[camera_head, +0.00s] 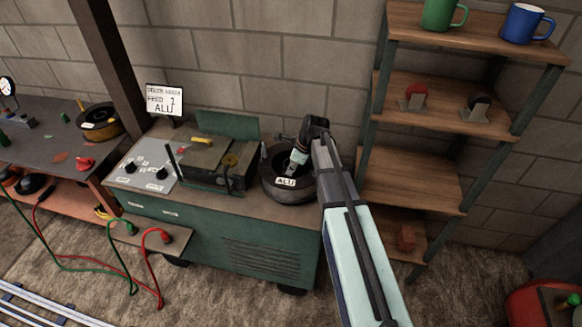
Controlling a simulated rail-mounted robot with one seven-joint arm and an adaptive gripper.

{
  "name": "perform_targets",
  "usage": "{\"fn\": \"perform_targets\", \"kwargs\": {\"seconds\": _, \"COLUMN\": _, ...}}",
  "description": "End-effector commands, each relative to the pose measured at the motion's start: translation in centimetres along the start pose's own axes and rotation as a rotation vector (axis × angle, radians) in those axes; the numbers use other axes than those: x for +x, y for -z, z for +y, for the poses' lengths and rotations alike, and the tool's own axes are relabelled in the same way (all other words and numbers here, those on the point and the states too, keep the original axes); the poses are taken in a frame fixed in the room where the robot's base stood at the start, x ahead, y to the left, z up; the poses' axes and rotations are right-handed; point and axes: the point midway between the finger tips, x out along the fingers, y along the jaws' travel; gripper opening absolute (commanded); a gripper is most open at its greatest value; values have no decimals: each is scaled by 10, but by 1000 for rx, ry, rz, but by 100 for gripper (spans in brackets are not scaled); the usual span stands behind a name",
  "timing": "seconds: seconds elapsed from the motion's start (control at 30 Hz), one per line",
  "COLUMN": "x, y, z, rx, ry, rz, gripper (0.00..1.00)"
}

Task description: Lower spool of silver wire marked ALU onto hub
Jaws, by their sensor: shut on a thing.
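The dark round spool with a white ALU label (287,183) is at the right end of the green machine's top (218,206). My gripper (296,162) comes down from the right into the spool's middle and is shut on the spool. The spool looks nearly level. The hub is hidden behind the spool and gripper, and I cannot tell how much gap is left beneath the spool. The silver wire is hardly visible. A sign reading FEED 1 ALU (164,101) stands at the machine's back left.
Left of the spool is an open-lidded mechanism (212,165) with a control panel (143,165). Another spool, dark and yellowish (101,122), lies on the left bench (45,140). A wooden shelf rack (415,180) stands close on the right. A block wall is behind.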

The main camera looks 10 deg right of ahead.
Motion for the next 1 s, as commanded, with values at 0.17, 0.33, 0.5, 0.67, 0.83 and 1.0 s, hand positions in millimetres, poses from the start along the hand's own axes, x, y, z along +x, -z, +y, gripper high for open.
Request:
{"fn": "perform_targets", "kwargs": {"seconds": 0.17, "x": 10, "y": 3, "z": 0, "rx": 0, "ry": 0, "rz": -1, "gripper": 0}}
{"fn": "perform_targets", "kwargs": {"seconds": 0.33, "x": 18, "y": 7, "z": 0, "rx": 0, "ry": 0, "rz": -2, "gripper": 0}}
{"fn": "perform_targets", "kwargs": {"seconds": 0.5, "x": 25, "y": 9, "z": -1, "rx": 0, "ry": 1, "rz": -2, "gripper": 0}}
{"fn": "perform_targets", "kwargs": {"seconds": 0.67, "x": 29, "y": 11, "z": -1, "rx": 0, "ry": 2, "rz": -1, "gripper": 0}}
{"fn": "perform_targets", "kwargs": {"seconds": 0.83, "x": 31, "y": 11, "z": -1, "rx": 0, "ry": 3, "rz": -2, "gripper": 0}}
{"fn": "perform_targets", "kwargs": {"seconds": 1.0, "x": 31, "y": 11, "z": -2, "rx": 0, "ry": 4, "rz": -2, "gripper": 0}}
